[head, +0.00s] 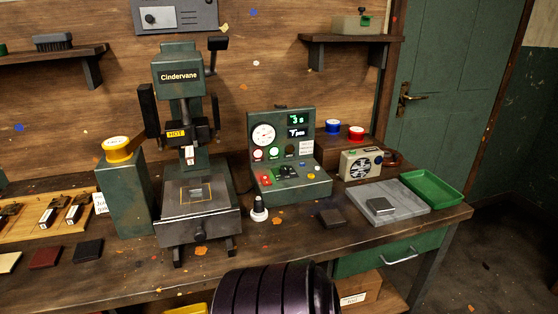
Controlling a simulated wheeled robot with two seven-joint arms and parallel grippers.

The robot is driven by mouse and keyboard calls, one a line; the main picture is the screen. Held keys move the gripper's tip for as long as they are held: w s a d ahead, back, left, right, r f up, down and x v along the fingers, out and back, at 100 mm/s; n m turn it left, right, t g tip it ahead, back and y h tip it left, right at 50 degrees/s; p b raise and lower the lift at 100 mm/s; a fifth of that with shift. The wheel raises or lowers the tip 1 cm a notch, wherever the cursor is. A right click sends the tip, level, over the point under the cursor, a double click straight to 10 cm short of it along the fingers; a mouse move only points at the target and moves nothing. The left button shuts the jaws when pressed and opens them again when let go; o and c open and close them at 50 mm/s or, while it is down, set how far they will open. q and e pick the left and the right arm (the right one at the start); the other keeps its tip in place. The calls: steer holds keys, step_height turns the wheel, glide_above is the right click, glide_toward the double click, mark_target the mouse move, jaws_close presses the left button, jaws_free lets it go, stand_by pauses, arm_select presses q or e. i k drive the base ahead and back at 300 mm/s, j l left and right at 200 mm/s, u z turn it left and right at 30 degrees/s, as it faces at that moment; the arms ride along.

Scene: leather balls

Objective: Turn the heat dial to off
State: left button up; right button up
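A green control box (308,187) stands on the bench right of the Cindervane press (182,75). Its front has a round white gauge (263,134), lit displays reading "3 s" and a second short text, and small lamps. On its sloped lower panel is a dark dial (287,172) between a red button (265,179) and a yellow one (311,177). This looks like the heat dial, but its label and pointer setting are too small to read. A yellow "HOT" sign (176,133) hangs on the press. Neither gripper is in view.
A black-and-white knobbed object (259,209) stands before the box. A dark leather square (331,218), grey slab (376,205), green tray (432,188) and small radio-like box (360,163) lie to the right. A yellow-topped green post (124,195) stands left of the press.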

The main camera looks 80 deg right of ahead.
mark_target(284, 170)
steer(key=z, duration=2.8)
